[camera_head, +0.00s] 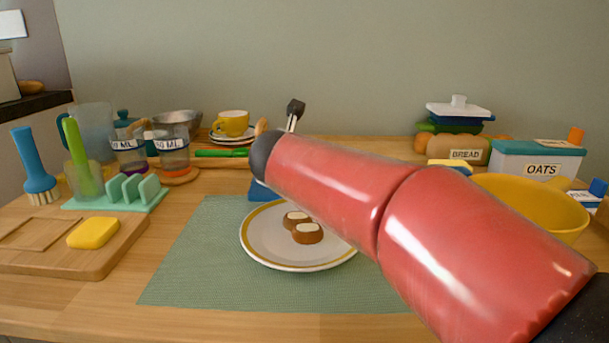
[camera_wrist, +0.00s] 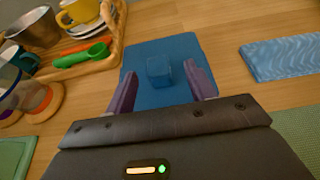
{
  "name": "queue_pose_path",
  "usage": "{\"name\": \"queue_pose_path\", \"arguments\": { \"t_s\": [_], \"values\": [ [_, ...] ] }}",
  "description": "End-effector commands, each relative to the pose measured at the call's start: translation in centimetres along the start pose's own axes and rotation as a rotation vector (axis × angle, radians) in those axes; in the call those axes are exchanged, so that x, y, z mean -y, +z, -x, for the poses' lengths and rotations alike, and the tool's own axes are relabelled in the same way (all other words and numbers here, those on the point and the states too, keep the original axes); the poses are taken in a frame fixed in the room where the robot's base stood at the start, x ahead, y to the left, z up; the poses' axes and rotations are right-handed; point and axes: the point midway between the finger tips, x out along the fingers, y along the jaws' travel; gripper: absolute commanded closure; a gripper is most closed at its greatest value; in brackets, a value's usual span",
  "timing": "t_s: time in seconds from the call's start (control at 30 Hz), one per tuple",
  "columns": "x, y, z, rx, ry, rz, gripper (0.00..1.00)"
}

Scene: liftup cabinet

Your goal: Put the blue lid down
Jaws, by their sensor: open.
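The blue lid (camera_wrist: 150,52) is a flat blue slab with a block-shaped knob (camera_wrist: 158,70) on top. In the wrist view it lies flat on the wooden counter. My gripper (camera_wrist: 160,68) is open, with its two purple fingers on either side of the knob and gaps visible between them and it. In the head view only a blue edge of the lid (camera_head: 258,191) shows behind my red arm, by the back of the green mat. My gripper is hidden behind the arm there.
A plate (camera_head: 262,255) with two brown pieces sits on the green mat (camera_head: 185,275). A wooden tray (camera_wrist: 115,45) with a cup and utensils is left of the lid; a blue patterned item (camera_wrist: 282,58) lies right. A yellow bowl (camera_head: 540,205) stands at right.

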Motion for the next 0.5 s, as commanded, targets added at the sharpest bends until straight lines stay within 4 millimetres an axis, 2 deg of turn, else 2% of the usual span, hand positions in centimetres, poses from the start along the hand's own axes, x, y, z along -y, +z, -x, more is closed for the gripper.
{"name": "queue_pose_path", "arguments": {
  "t_s": [0.4,0.5],
  "values": [
    [-0.2,-0.1,-5.7,-0.001,-0.004,-0.004,0.45],
    [-0.2,-0.1,-6.3,-0.001,-0.003,-0.006,0.45]
  ]
}}
